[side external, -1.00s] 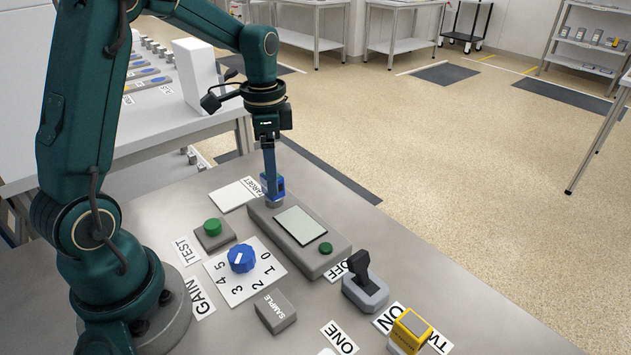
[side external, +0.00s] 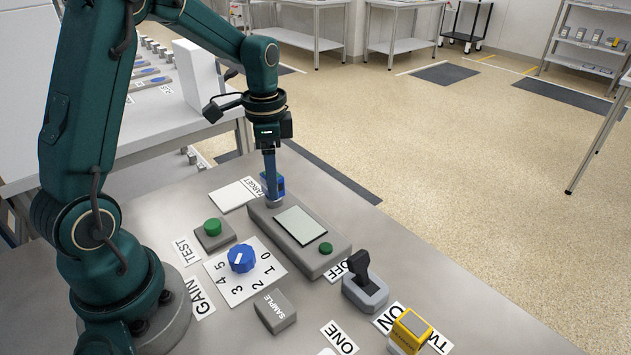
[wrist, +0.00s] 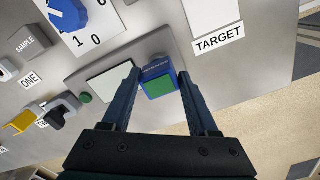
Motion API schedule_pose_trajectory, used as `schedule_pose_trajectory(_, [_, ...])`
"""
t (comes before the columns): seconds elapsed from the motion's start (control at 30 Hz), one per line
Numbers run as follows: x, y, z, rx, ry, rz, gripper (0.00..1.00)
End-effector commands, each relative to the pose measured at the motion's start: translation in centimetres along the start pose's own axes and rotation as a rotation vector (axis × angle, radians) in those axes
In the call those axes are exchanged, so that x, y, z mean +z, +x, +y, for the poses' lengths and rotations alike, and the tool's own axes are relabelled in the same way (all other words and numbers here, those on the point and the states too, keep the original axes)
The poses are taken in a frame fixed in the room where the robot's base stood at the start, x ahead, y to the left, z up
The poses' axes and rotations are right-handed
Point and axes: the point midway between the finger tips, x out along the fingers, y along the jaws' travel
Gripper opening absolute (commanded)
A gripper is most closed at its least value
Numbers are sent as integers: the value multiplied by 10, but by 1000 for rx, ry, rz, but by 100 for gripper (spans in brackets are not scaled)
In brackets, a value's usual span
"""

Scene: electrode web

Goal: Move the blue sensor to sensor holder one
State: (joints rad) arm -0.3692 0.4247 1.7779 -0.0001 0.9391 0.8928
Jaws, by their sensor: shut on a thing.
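The blue sensor (wrist: 158,80) is a small blue block with a green face, seen between my two fingers in the wrist view. My gripper (wrist: 157,74) is shut on it. In the side view my gripper (side external: 271,192) points down beside the far end of the grey console, and the blue sensor (side external: 280,185) shows partly behind the fingers. I cannot tell whether it touches the surface beneath. The ONE label (side external: 340,337) lies at the front of the table. A white piece (side external: 328,351) beside it, probably holder one, is cut off by the picture's lower edge.
The grey console (side external: 300,240) carries a screen and a green button. A yellow block (side external: 411,330) stands at the TWO label. A lever switch (side external: 364,285), blue knob (side external: 241,258), green TEST button (side external: 212,228) and SAMPLE block (side external: 275,311) stand between. A TARGET card (side external: 232,195) lies left of my gripper.

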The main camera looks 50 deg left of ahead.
Motion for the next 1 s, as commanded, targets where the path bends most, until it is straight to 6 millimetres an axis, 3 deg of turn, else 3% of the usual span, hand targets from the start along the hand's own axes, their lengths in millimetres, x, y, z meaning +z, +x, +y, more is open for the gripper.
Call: schedule_pose_trajectory(1.0, [0, -17, -1, -2, 0, 2, 0])
